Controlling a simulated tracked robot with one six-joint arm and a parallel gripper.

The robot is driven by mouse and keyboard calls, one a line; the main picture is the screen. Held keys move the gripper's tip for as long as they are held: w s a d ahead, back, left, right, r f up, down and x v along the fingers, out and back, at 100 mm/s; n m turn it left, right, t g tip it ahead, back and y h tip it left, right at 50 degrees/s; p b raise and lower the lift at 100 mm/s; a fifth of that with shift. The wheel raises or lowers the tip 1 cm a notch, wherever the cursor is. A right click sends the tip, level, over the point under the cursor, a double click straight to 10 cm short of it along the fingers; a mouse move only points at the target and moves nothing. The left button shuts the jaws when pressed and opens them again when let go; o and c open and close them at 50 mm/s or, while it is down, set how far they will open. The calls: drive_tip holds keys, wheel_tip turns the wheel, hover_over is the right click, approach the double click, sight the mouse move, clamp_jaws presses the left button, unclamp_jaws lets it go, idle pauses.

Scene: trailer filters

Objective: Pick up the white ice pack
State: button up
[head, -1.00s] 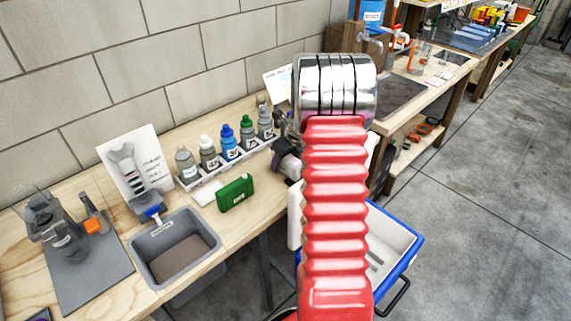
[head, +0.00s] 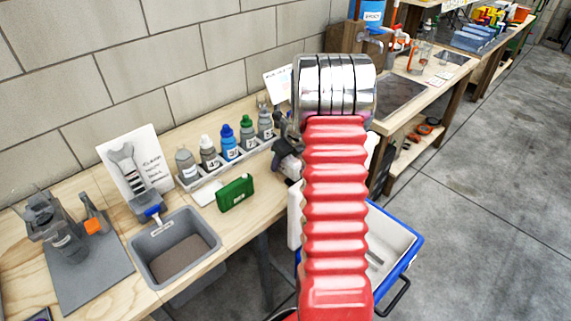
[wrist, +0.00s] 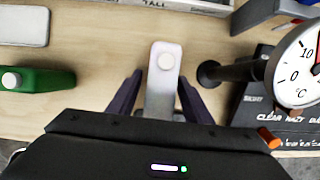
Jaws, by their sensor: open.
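My gripper (wrist: 160,79) is open, with one dark finger on each side of the pack. The pack's near end is hidden by my gripper's body. I cannot tell whether the fingers touch it. In the head view, my red arm hides the pack, and only a dark part of my gripper (head: 287,160) shows beside the arm.
A green pack (head: 235,193) stands left of my gripper, beside a flat pale pad (wrist: 24,26). A bottle rack (head: 190,184) is behind. A dial thermometer (wrist: 294,76) and a black sign (wrist: 262,108) are close on the right. A blue-rimmed cooler (head: 415,243) stands below.

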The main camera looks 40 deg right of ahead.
idle(0.3)
clamp_jaws()
idle(0.4)
